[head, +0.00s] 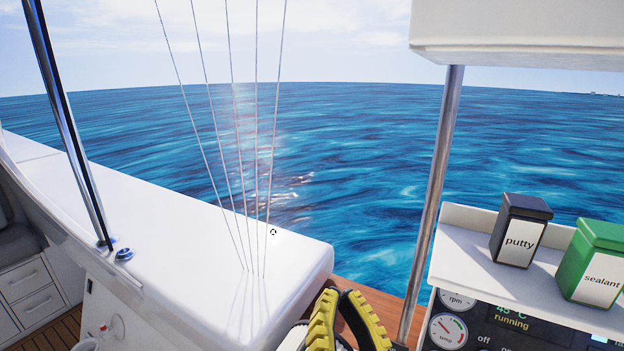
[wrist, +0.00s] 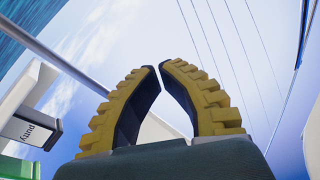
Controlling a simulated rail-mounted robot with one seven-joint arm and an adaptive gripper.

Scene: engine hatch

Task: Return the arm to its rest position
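My gripper (head: 339,292) shows at the bottom middle of the head view, with yellow ribbed pads on dark fingers. It also shows in the wrist view (wrist: 160,67), pointing up against the sky. Its fingertips are together apart from a thin gap, and nothing is held between them. In the head view it is in front of the wooden edge, between the white ledge (head: 200,230) and the steel pole (head: 432,200). Most of the arm is out of view.
A dark putty box (head: 518,232) and a green sealant box (head: 598,265) stand on the white shelf (head: 465,250) at right, above a gauge panel (head: 500,325). Several thin lines (head: 240,170) rise from the white ledge. A steel post (head: 75,130) stands at left.

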